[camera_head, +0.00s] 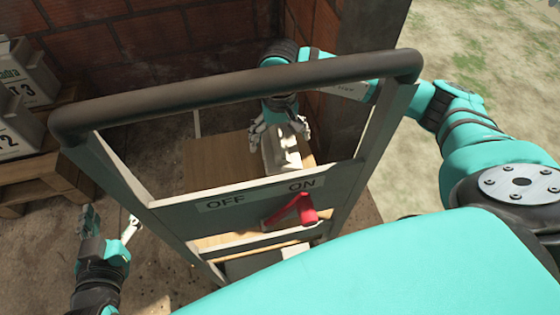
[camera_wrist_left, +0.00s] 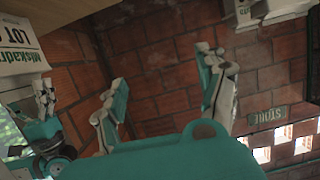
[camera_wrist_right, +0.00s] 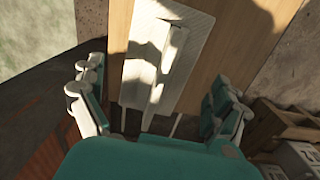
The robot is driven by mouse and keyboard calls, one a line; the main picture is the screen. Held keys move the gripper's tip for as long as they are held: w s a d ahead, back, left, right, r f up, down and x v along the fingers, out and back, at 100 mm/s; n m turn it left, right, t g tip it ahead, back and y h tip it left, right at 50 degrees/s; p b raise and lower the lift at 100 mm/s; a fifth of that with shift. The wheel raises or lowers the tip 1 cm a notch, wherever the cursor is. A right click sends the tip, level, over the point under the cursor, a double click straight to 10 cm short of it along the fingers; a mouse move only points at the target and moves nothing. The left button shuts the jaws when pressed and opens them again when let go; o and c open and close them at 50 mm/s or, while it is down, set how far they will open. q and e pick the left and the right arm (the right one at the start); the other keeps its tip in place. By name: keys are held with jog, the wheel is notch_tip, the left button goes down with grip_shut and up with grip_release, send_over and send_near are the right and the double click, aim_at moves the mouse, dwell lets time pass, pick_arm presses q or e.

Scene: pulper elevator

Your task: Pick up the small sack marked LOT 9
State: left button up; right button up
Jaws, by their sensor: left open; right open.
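A small pale sack (camera_head: 285,152) with a raised top seam stands on a wooden board beyond the metal frame. In the left wrist view a white sack (camera_wrist_left: 18,48) reads "LOT", its number not visible. My right gripper (camera_head: 280,132) is open over the small sack, one finger on either side of it. In the right wrist view the sack (camera_wrist_right: 160,65) lies ahead between the open fingers, and I cannot tell whether they touch it. My left gripper (camera_head: 108,228) is open and empty, low at the left of the frame, away from the sack.
The metal frame has a dark handle bar (camera_head: 235,90), an OFF/ON panel (camera_head: 170,218) and a red lever (camera_head: 293,210) near ON. White sacks (camera_head: 22,75), one ending in "T 3", rest on a pallet (camera_head: 50,180) at left. A brick wall (camera_head: 150,45) stands behind.

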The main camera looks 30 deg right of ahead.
notch_tip(320, 180, down, 4)
jog(key=shift+w+d+r+b, duration=0.15)
jog(key=shift+r+b, duration=0.1)
jog(key=shift+b, duration=0.15)
jog(key=shift+f, duration=0.15)
pick_arm(q)
jog(key=r+t, duration=0.1)
jog(key=w+r+t, duration=0.1)
jog(key=r, duration=0.1)
jog(key=d+r+t+h, duration=0.1)
jog(key=shift+w+r, duration=0.15)
pick_arm(e)
jog(key=shift+c, duration=0.3)
jog(key=c, duration=1.6)
